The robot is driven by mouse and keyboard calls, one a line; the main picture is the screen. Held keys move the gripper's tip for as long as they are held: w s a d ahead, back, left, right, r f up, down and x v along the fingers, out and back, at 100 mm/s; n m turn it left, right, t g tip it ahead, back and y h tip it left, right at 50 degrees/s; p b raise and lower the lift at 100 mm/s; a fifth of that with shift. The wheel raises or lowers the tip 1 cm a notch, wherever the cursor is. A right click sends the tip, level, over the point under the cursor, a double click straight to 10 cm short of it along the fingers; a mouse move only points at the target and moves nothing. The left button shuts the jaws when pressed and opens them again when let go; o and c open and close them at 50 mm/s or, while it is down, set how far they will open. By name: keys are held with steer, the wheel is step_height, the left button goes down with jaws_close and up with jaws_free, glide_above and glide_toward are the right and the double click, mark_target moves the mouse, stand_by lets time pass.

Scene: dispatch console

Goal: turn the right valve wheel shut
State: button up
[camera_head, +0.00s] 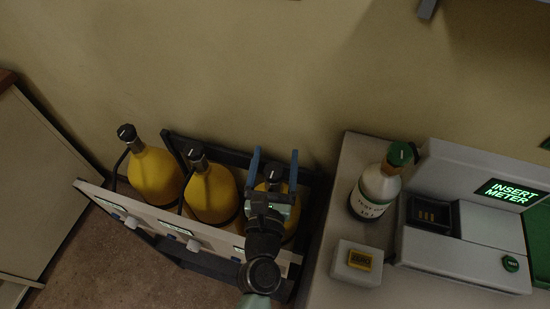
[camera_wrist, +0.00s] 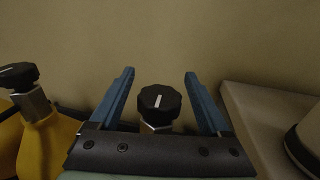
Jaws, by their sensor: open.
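Three yellow cylinders stand in a rack, each with a black valve wheel on top. The right valve wheel (camera_head: 274,174) sits above the right yellow cylinder (camera_head: 290,228), which my arm partly covers. In the wrist view this wheel (camera_wrist: 159,102) is black and faceted, with a white line pointing roughly away from me. My gripper (camera_head: 273,155) is open, its two blue fingers on either side of the wheel with a gap at each side. In the wrist view the gripper (camera_wrist: 159,78) shows nothing held. I cannot tell the exact height of the fingertips against the wheel.
The middle cylinder (camera_head: 212,192) and left cylinder (camera_head: 154,174) stand to the left in the dark rack (camera_head: 180,143). The wall is behind.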

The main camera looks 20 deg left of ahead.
steer(key=s+d+b, duration=0.2)
steer(key=s+b, duration=0.1)
steer(key=s, duration=0.9)
steer(key=shift+s+d, duration=0.2)
steer(key=shift+s, duration=0.15)
